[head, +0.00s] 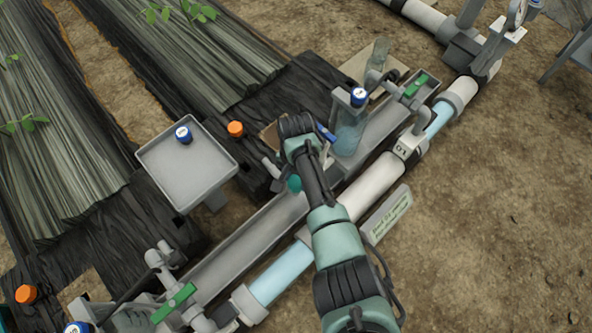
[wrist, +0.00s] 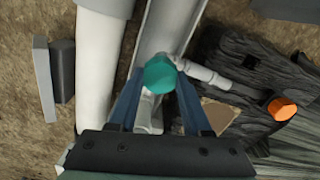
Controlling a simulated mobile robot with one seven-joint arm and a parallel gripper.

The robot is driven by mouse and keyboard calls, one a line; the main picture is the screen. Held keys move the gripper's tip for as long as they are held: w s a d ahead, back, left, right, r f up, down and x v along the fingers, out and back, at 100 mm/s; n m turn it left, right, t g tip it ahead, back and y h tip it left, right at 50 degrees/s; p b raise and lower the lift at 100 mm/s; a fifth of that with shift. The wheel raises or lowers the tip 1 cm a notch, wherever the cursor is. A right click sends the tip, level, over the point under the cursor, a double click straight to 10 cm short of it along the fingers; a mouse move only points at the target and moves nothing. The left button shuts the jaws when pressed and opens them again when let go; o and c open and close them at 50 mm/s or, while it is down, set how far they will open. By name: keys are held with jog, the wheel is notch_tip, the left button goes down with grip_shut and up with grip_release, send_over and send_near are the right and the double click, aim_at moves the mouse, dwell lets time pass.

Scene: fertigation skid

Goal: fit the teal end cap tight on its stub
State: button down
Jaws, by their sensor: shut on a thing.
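The teal end cap (wrist: 160,74) is between the two blue fingertips of my gripper (wrist: 160,79) in the wrist view. My gripper is shut on it. In the head view the cap (head: 295,184) shows beside my arm, over the grey trough; the fingers are mostly hidden by the arm. A pale grey pipe fitting (wrist: 207,75) runs right from close beside the cap. Another pale fitting (wrist: 147,112) shows between the fingers, below the cap in the picture. I cannot tell which is the stub, or whether the cap touches either.
The thick white pipe (wrist: 100,65) runs alongside the grey trough (head: 226,247). A grey tray (head: 205,165) holds a blue-and-white cap (head: 183,135). An orange cap (head: 235,128) lies on black sheeting. A clear bottle with a blue cap (head: 358,97) stands past my wrist.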

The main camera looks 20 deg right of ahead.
jog(key=shift+a, duration=0.1)
jog(key=m+p, duration=0.1)
jog(key=m, duration=0.2)
jog(key=shift+a+r, duration=0.1)
jog(key=m, duration=0.2)
jog(key=shift+s+m, duration=0.1)
jog(key=shift+m, duration=0.3)
jog(key=shift+p, duration=0.3)
jog(key=shift+m, duration=1.3)
jog(key=shift+c, duration=1.4)
grip_release()
jog(key=shift+p, duration=0.3)
